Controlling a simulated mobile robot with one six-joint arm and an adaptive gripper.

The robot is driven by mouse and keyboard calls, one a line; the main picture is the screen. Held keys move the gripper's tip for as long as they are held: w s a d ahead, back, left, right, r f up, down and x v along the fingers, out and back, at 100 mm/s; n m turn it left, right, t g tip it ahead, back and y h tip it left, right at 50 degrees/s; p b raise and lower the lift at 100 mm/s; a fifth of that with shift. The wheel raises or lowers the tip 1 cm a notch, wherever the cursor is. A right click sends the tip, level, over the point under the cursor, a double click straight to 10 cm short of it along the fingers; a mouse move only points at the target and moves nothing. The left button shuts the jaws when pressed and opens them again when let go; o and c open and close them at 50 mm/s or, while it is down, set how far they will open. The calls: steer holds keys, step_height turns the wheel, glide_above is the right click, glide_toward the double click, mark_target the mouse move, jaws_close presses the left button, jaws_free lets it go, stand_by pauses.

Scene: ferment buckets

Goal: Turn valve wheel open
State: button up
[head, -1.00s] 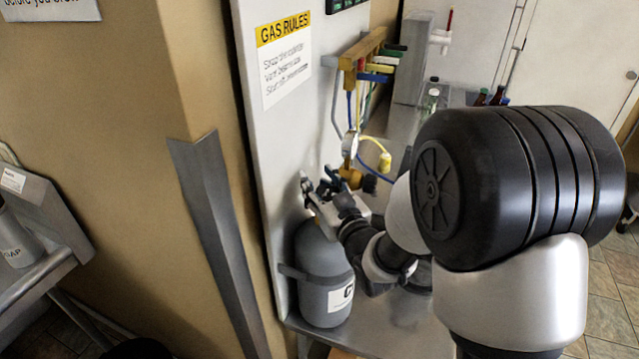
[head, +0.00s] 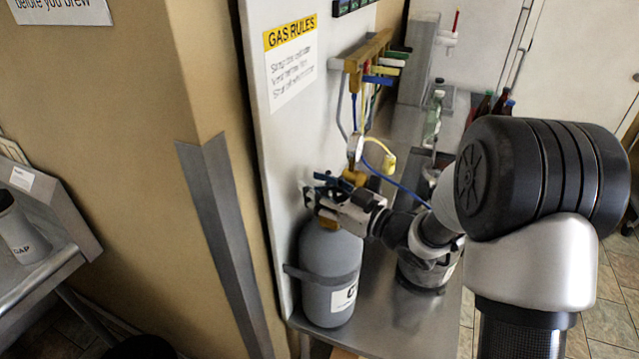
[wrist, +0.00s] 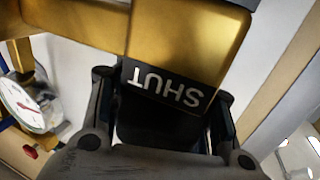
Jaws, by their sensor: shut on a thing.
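A grey gas cylinder (head: 331,255) stands upright against the white panel in the head view. My gripper (head: 318,200) is at the cylinder's top, on the valve, coming in from the right. In the wrist view my gripper (wrist: 165,105) is shut on a dark part between its fingers, which I take to be the valve wheel (wrist: 160,122); its outline is mostly hidden. Just beyond it is a brass valve body (wrist: 190,45) with a black label (wrist: 166,90) reading SHUT, upside down in this view. A brass regulator (head: 355,177) sits just behind the gripper in the head view.
A round gauge (wrist: 22,103) is close at left in the wrist view. Bottles stand farther back.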

steer(key=n+g+y+p, duration=0.1)
steer(key=g, duration=0.1)
steer(key=n+g+y, duration=0.1)
steer(key=shift+s+a+n+g+p, duration=0.15)
steer(key=shift+s+n+g+p, duration=0.25)
steer(key=n+g+p, duration=0.1)
steer(key=g, duration=0.1)
steer(key=s+n+g+y+p, duration=0.1)
steer(key=n+g, duration=0.1)
steer(key=g, duration=0.1)
steer(key=shift+s+a+n+y, duration=0.15)
steer(key=shift+a+n+y, duration=0.05)
steer(key=shift+n+y, duration=0.1)
steer(key=n+g, duration=0.1)
steer(key=g, duration=0.2)
steer(key=s+n+g+p, duration=0.1)
steer(key=n+g, duration=0.1)
steer(key=shift+s+f+g, duration=0.15)
steer(key=shift+g, duration=0.25)
steer(key=shift+s+d+n+g+h, duration=0.1)
steer(key=shift+s+n+g+h, duration=0.25)
steer(key=shift+n+g, duration=0.5)
steer(key=shift+s+d+n+g+h, duration=0.15)
steer(key=shift+n+g+h, duration=0.35)
steer(key=shift+g, duration=0.55)
steer(key=shift+n+p, duration=0.25)
steer(key=shift+p, duration=0.05)
steer(key=o, duration=0.9)
steer(key=shift+d, duration=0.1)
steer(key=shift+o, duration=0.9)
